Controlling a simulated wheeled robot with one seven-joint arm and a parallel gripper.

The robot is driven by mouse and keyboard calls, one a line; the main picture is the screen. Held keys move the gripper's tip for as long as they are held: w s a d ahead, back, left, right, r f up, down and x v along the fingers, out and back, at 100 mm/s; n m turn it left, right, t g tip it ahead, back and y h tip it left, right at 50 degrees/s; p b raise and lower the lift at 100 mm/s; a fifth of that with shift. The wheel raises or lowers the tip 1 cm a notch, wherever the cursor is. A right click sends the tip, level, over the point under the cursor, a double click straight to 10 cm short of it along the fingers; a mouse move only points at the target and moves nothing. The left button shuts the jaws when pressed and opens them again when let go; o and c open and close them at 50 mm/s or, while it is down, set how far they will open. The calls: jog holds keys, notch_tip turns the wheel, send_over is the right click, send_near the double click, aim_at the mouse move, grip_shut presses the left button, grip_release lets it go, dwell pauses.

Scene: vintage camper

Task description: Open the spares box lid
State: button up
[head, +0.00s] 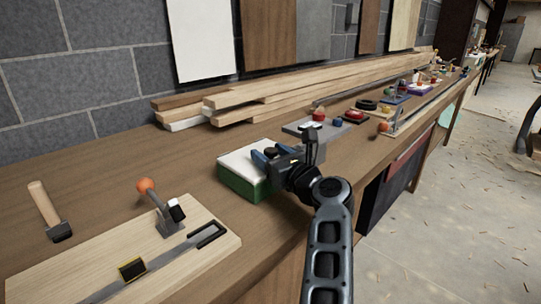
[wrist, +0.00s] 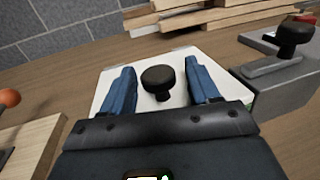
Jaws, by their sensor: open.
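The spares box (head: 238,185) is green with a white lid (head: 240,160) and stands on the wooden bench. The lid looks closed. In the wrist view the white lid (wrist: 112,75) lies ahead of my gripper, with a round black knob (wrist: 158,80) at its middle. My gripper (head: 262,157) is over the box, and its two blue fingers (wrist: 158,84) are open on either side of the knob, with a gap on each side. In the head view the knob is hidden by my gripper, and the box's right side is partly covered.
A light board (head: 60,270) with a sliding bar and an orange-knobbed lever (head: 146,186) lies at the left, with a hammer (head: 45,208) beyond. A grey plate (head: 310,131) with a black knob lies right of the box. Stacked planks (head: 250,103) run along the wall.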

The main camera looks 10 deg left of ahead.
grip_shut()
dwell(0.7)
